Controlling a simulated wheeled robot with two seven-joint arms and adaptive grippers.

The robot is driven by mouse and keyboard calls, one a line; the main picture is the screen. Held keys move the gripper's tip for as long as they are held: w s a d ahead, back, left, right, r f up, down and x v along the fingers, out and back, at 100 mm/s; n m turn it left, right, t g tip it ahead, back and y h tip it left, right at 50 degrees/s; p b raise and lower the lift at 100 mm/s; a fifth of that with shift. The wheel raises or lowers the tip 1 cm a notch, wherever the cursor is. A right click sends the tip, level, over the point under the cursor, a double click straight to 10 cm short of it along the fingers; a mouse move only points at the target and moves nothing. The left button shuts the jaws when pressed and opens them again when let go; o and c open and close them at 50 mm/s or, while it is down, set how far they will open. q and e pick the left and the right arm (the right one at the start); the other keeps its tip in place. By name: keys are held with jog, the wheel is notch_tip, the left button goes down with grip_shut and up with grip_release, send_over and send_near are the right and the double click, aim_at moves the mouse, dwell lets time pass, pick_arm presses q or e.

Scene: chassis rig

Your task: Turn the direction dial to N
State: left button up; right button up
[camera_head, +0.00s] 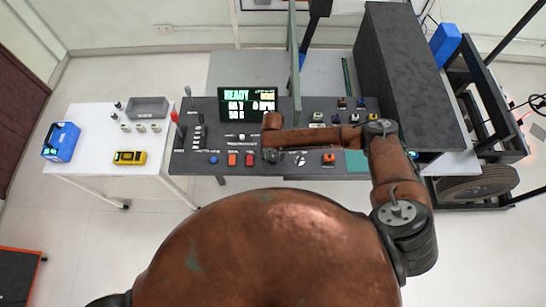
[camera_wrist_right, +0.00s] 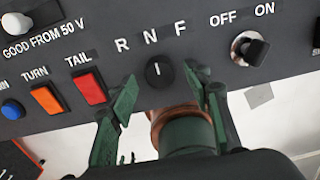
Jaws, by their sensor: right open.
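The direction dial (camera_wrist_right: 160,71) is a round black knob on the dark panel, with the letters R, N and F above it in the right wrist view. Its short white mark points nearly straight up, toward N. My right gripper (camera_wrist_right: 166,88) is open, with one green finger on each side of the dial. I cannot tell whether either finger touches it. In the head view my right gripper (camera_head: 270,150) is over the front of the panel (camera_head: 205,170) and hides the dial. My left gripper is not in view.
Left of the dial are a red TAIL button (camera_wrist_right: 88,87), an orange TURN button (camera_wrist_right: 46,99) and a blue button (camera_wrist_right: 12,109). Right of it is an OFF/ON knob (camera_wrist_right: 250,48). A screen reading READY (camera_head: 248,103) stands behind. A white side table (camera_head: 90,150) is left.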

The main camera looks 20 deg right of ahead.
aim_at(273, 159)
notch_tip(273, 159, up, 11)
dwell(0.3)
jog(key=shift+f, duration=0.1)
dwell(0.4)
